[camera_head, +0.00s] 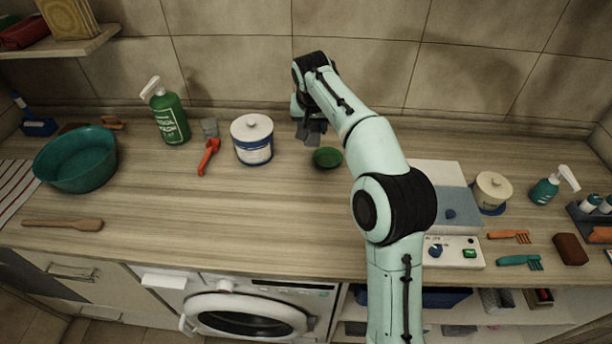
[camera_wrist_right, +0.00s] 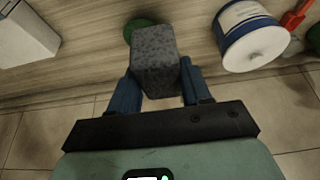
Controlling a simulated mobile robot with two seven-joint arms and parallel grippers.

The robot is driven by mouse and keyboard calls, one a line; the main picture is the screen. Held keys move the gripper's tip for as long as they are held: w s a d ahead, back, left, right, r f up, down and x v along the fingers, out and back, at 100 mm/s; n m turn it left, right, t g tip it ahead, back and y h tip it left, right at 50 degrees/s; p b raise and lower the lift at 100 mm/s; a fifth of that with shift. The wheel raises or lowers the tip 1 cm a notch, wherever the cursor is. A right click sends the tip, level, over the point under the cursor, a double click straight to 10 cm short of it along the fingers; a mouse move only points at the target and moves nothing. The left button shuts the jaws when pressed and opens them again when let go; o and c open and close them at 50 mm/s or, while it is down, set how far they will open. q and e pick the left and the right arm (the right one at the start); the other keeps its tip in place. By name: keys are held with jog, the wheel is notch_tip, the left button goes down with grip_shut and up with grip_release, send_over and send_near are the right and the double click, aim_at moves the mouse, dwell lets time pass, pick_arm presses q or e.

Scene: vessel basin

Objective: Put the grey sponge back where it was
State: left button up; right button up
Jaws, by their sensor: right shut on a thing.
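The grey sponge (camera_wrist_right: 156,62) is a speckled block held between the two fingers of my right gripper (camera_wrist_right: 158,88) in the right wrist view. In the head view my right gripper (camera_head: 310,130) is above the back of the counter, between the white canister and the green dish, and the sponge is hard to make out there. A small green round dish (camera_head: 328,157) lies on the counter just below and right of the gripper. In the wrist view part of this dish (camera_wrist_right: 136,27) shows behind the sponge. My left gripper is not in view.
A white canister with a blue band (camera_head: 252,139) stands left of the gripper. Further left are an orange-handled scraper (camera_head: 208,157), a green bottle (camera_head: 170,117) and a teal basin (camera_head: 77,160). A grey-white box (camera_head: 437,180) stands right. The counter's front middle is clear.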

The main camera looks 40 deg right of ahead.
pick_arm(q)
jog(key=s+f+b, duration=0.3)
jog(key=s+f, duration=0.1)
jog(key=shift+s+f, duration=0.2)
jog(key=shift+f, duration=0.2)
pick_arm(e)
jog(key=shift+s+f, duration=0.15)
jog(key=shift+f, duration=4.5)
jog(key=shift+s+f, duration=0.15)
jog(key=shift+f, duration=4.5)
jog(key=shift+f, duration=0.1)
jog(key=o, duration=0.9)
jog(key=shift+o, duration=0.2)
jog(key=shift+r, duration=0.2)
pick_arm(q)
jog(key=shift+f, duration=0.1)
pick_arm(e)
jog(key=v, duration=1.2)
